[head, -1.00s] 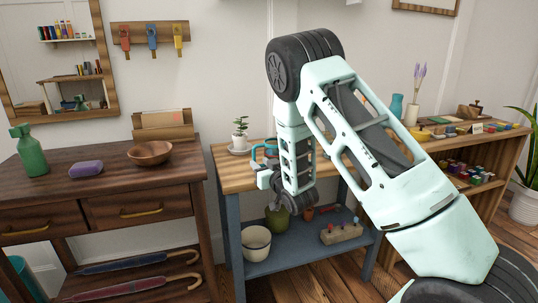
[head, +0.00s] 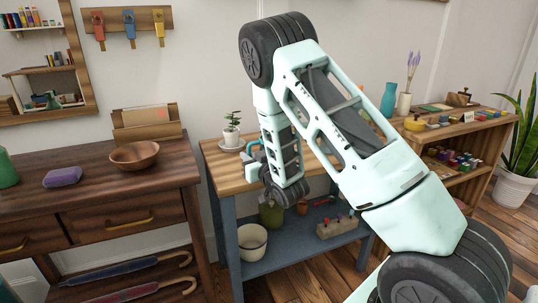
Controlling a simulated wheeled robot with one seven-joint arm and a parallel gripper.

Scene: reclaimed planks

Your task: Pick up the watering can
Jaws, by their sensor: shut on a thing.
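A blue curved piece (head: 254,145), which looks like part of the watering can, shows at my gripper above the wooden top of the blue-grey bench. The rest of it is hidden behind my gripper and wrist. My gripper (head: 250,164) is shut on it, just right of the potted plant. The fingertips are small and partly hidden by my wrist. I cannot tell whether the can touches the bench top.
A potted plant on a saucer (head: 231,138) stands close left of my gripper. The bench's lower shelf (head: 287,247) holds a cream pot (head: 252,243), an olive pot (head: 270,214) and a wooden block. A dark dresser (head: 100,195) with a wooden bowl (head: 141,155) stands left.

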